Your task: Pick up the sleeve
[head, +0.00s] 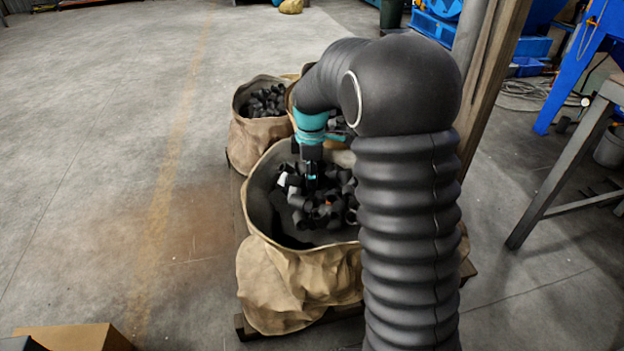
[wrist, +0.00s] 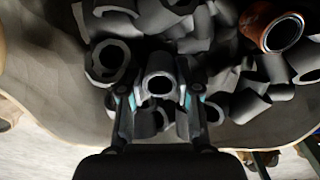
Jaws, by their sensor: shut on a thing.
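In the wrist view my gripper (wrist: 160,100) has its two fingers closed on the sides of a short dark grey sleeve (wrist: 159,83), whose round opening faces the camera. Other dark sleeves lie close around and behind it, so I cannot tell whether it is clear of the pile. One loose sleeve (wrist: 110,60) is just left of the fingers. In the head view my gripper (head: 311,178) is down inside the near cloth sack (head: 262,215), over the heap of sleeves. The held sleeve is hard to make out there.
An orange-brown sleeve (wrist: 277,30) lies in the pile at the upper right. A second sack (head: 255,135) of dark pieces stands behind the near one. A wooden post (head: 495,70) and a metal-legged table (head: 570,160) stand to the right. The floor at left is open.

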